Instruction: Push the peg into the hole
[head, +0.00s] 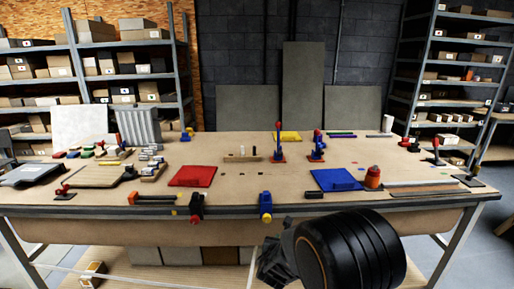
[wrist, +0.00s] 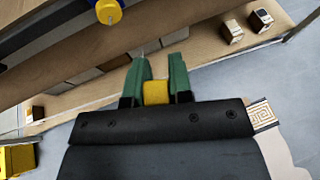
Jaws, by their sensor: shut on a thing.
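My gripper (wrist: 159,68) has two green fingers, shut on a short yellow piece (wrist: 156,92) that looks like the peg. The fingers hold it by its sides; its length is hidden. In the head view my gripper (head: 270,266) is low, in front of the table's front edge, and the yellow piece cannot be made out there. Small dark holes (head: 241,173) lie in the tabletop behind a blue clamp. A wooden block (head: 236,158) with small black and white pegs stands behind them; I cannot tell which hole matches the piece.
The blue clamp (head: 265,207) with a yellow end and a red clamp (head: 196,207) stick out from the table's front edge (head: 330,206). A red panel (head: 193,176) and a blue panel (head: 337,180) flank the holes. A lower shelf (wrist: 75,100) with boxes runs beneath.

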